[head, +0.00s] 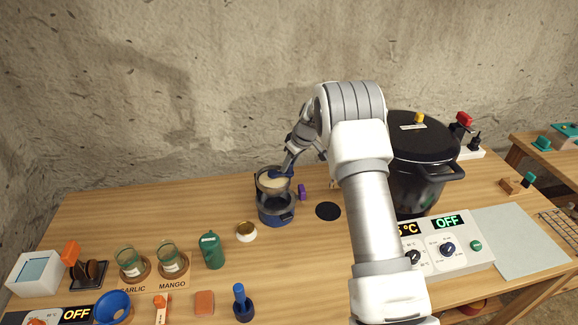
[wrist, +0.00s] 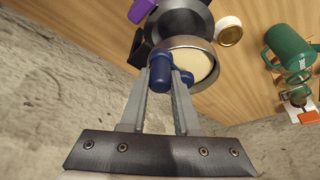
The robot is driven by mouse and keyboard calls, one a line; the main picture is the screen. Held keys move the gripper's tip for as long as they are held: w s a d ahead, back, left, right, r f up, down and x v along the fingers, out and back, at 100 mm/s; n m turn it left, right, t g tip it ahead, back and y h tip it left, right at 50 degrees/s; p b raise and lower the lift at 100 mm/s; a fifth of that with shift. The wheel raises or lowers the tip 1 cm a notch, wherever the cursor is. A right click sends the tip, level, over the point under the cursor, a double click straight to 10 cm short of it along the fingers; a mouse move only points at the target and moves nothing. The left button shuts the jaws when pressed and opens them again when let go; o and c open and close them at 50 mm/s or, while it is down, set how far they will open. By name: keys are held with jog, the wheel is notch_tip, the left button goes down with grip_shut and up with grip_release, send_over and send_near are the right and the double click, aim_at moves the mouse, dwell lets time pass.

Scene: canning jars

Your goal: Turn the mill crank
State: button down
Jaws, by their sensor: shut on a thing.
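The mill (head: 276,208) stands on the wooden table at centre, with a dark blue base and a round metal hopper (head: 262,183) holding something cream-coloured. In the wrist view the hopper's metal rim (wrist: 168,46) and cream content (wrist: 198,66) show. My gripper (head: 284,171) reaches down to the top of the mill from the upper right. In the wrist view its fingers (wrist: 160,82) are shut on a blue crank knob (wrist: 160,69) at the hopper's edge. A second blue part (wrist: 183,79) sits beside it. The fingers hide part of the crank.
A purple item (head: 302,191) and a black disc (head: 328,210) lie right of the mill. A small white-and-gold lid or jar (head: 246,232) and a green mug (head: 211,251) stand left. A large black pot (head: 415,180) stands right, behind a control panel (head: 455,262). The wall is close behind.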

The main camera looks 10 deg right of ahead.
jog(key=m, duration=0.1)
jog(key=s+m+b, duration=0.1)
jog(key=m+h+b, duration=0.1)
jog(key=shift+s+a+f+m+t, duration=0.1)
jog(key=shift+s+a+m+t, duration=0.2)
jog(key=shift+t, duration=0.1)
jog(key=m, duration=0.1)
jog(key=s+m+h, duration=0.1)
jog(key=m, duration=0.1)
jog(key=a+m+h, duration=0.1)
jog(key=shift+s+a, duration=0.1)
jog(key=shift+s, duration=0.2)
jog(key=m, duration=0.2)
jog(key=s+a+m+h, duration=0.1)
jog(key=m, duration=0.1)
jog(key=shift+a, duration=0.2)
jog(key=shift+s+a+m+g+h+p, duration=0.1)
jog(key=shift+a+m+g+h+p, duration=0.25)
jog(key=shift+m, duration=0.75)
jog(key=shift+s+a+m+g+h+p, duration=0.1)
jog(key=shift+a+m+h, duration=0.45)
jog(key=shift+m, duration=0.55)
jog(key=c, duration=0.6)
grip_release()
jog(key=b+v, duration=0.1)
jog(key=v, duration=1.6)
jog(key=shift+a+r, duration=0.1)
jog(key=shift+r, duration=0.25)
